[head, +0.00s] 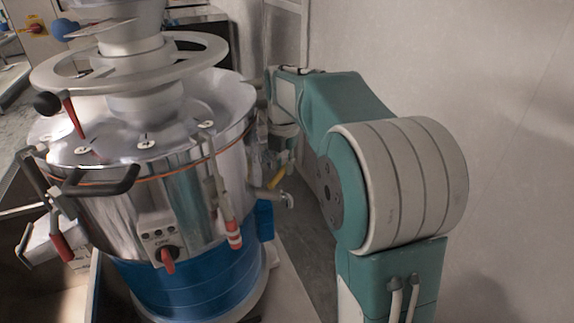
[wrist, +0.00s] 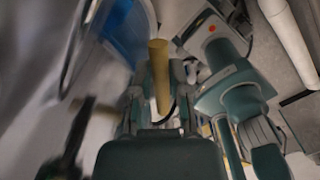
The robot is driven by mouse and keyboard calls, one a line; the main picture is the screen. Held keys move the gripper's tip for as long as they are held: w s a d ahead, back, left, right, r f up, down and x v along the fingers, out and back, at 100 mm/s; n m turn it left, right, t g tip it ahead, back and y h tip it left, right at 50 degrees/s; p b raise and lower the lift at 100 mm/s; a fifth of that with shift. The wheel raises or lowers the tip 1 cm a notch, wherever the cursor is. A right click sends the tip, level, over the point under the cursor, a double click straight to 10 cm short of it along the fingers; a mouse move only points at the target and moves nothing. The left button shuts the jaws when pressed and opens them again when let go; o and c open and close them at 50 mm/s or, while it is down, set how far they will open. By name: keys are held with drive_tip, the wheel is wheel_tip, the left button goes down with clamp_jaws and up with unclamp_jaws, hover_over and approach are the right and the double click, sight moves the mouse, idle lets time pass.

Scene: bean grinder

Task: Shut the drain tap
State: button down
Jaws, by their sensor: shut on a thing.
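The bean grinder (head: 165,195) is a large steel drum on a blue base in the left half of the head view. Its drain tap (head: 286,198) is a small metal spout low on the drum's right side, with a yellow lever (head: 277,177). My gripper (head: 284,161) is at that lever, small and partly hidden by the arm. In the wrist view the yellow lever (wrist: 159,72) stands between the two fingers of my gripper (wrist: 157,88), which is shut on it. The tap's body is hard to make out in the wrist view.
A pale wall (head: 480,80) stands close on the right, with a narrow strip of floor between it and the grinder. A red-tipped lever (head: 234,235) and a switch box (head: 163,240) are on the drum's front. A wide ring (head: 205,50) surrounds the upper column.

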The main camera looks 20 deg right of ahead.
sight(283, 167)
drive_tip(key=shift+w, duration=0.1)
idle(0.3)
drive_tip(key=c, duration=0.6)
unclamp_jaws()
drive_tip(key=shift+a, duration=0.1)
wheel_tip(283, 167, up, 12)
